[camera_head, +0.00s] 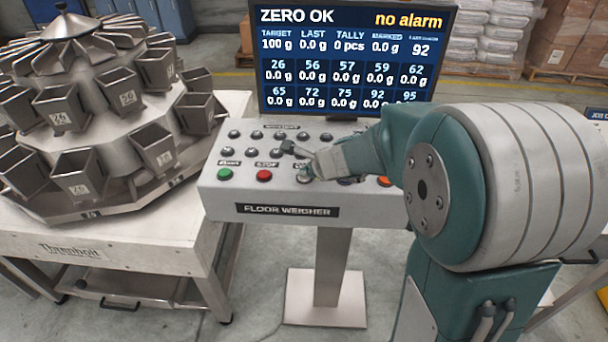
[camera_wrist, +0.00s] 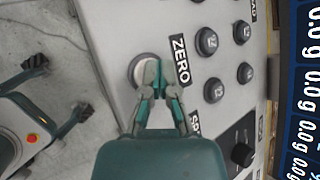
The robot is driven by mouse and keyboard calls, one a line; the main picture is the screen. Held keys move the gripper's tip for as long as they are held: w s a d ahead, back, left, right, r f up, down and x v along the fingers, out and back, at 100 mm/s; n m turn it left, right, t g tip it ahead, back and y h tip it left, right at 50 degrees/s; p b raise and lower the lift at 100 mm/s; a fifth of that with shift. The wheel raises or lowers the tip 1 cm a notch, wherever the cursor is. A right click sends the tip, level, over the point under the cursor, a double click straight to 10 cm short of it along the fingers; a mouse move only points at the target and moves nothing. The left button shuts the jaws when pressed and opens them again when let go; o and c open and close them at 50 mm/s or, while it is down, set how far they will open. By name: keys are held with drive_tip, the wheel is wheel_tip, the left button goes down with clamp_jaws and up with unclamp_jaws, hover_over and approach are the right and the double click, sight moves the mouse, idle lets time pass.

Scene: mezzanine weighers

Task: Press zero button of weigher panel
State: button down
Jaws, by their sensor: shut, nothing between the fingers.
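The weigher panel (camera_head: 222,193) is a grey sloped console with rows of buttons and a "FLOOR WEIGHER" plate. The zero button (camera_wrist: 140,66) is round and pale with a grey rim, beside a dark "ZERO" label (camera_wrist: 180,61) in the wrist view. My gripper (camera_wrist: 157,72) is shut and empty, its fingertips over the button's face and hiding part of it; I cannot tell if they touch. In the head view my gripper (camera_head: 300,162) is low over the panel's front row and hides the label. The screen (camera_head: 345,60) above reads "ZERO OK" and "no alarm".
A green button (camera_head: 225,174) and a red button (camera_head: 264,175) sit left of my gripper, and an orange one (camera_head: 384,181) to its right. Small dark buttons fill the rows behind. A multihead weigher (camera_head: 85,110) stands at the left.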

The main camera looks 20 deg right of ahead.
idle(0.3)
drive_tip(key=shift+d+r, duration=0.1)
drive_tip(key=shift+r, duration=0.7)
drive_tip(key=shift+r, duration=2.55)
